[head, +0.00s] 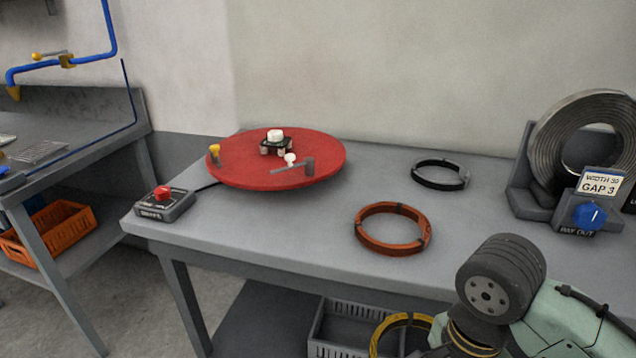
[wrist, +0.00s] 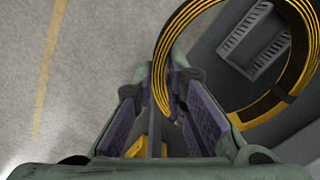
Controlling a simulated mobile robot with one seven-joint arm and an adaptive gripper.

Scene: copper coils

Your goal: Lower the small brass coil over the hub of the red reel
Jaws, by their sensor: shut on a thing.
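The small brass coil (head: 402,321), a yellow ring with black bands, shows at the bottom of the head view, in front of the table. It also shows in the wrist view (wrist: 160,72), where my gripper (wrist: 168,82) is shut on its near-left side. The rest of the ring reaches out to the right. The red reel (head: 240,172) is a flat disc at the back left of the table. Its hub (head: 275,138) has a white top and stands bare at the middle. The coil is apart from the reel, lower and to its right.
A copper coil (head: 361,237) and a black coil (head: 417,176) lie on the grey table (head: 270,225). A yellow-knobbed peg (head: 214,151) and a grey lever (head: 290,168) stand on the reel. A control box (head: 165,203) is front left; a coil stand (head: 524,190) is right. A grey crate (head: 322,345) is below.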

